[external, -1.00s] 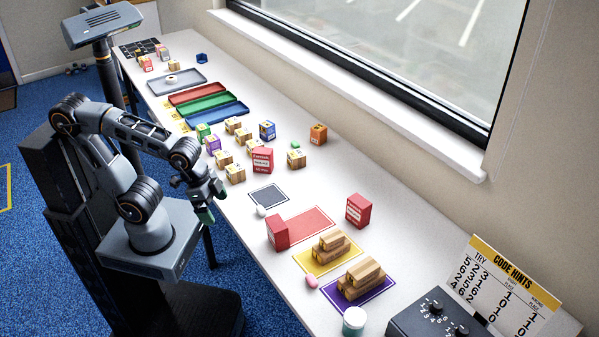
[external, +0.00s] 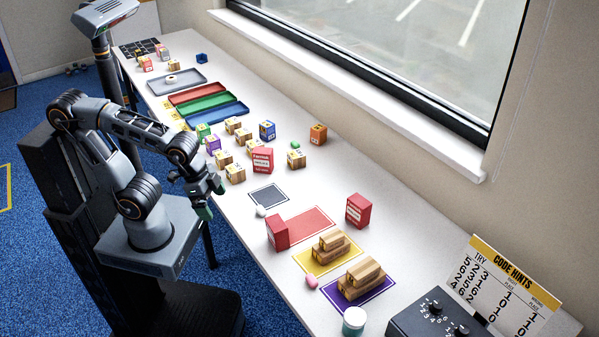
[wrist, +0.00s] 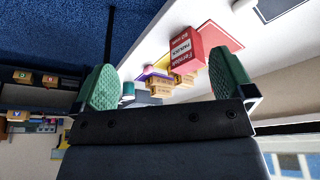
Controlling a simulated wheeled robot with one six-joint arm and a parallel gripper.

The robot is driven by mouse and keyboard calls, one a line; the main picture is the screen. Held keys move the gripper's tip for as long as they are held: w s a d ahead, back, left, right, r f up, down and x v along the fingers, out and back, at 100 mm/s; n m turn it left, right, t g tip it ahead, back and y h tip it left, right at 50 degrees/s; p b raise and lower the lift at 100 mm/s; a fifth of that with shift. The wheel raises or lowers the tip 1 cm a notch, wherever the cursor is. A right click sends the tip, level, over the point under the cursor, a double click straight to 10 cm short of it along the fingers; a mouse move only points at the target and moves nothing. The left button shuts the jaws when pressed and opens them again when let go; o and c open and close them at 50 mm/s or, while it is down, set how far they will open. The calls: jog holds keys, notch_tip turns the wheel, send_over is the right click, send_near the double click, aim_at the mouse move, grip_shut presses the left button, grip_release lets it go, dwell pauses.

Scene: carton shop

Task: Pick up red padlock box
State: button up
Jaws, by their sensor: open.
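Three red boxes stand on the long white table. One red box (external: 277,231) is at the near left end of the red mat, another red box (external: 358,210) is beyond the mat's right end, and a third red box (external: 263,160) with a white label is among wooden blocks. In the wrist view, a red box (wrist: 186,46) with a padlock label shows ahead between the fingers, by the red mat; it appears to be the near one. My gripper (external: 212,200) is open and empty off the table's near edge, apart from the boxes; its green fingers also show in the wrist view (wrist: 167,85).
Wooden pieces lie on a yellow mat (external: 303,263) and a purple mat (external: 378,289). A white egg-like item (external: 261,211), a pink one (external: 311,282) and a jar (external: 354,321) are near the front edge. The dark grey mat (external: 268,195) is bare. Colored trays (external: 218,113) lie farther back.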

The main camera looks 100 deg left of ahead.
jog(key=shift+c, duration=0.5)
jog(key=c, duration=0.3)
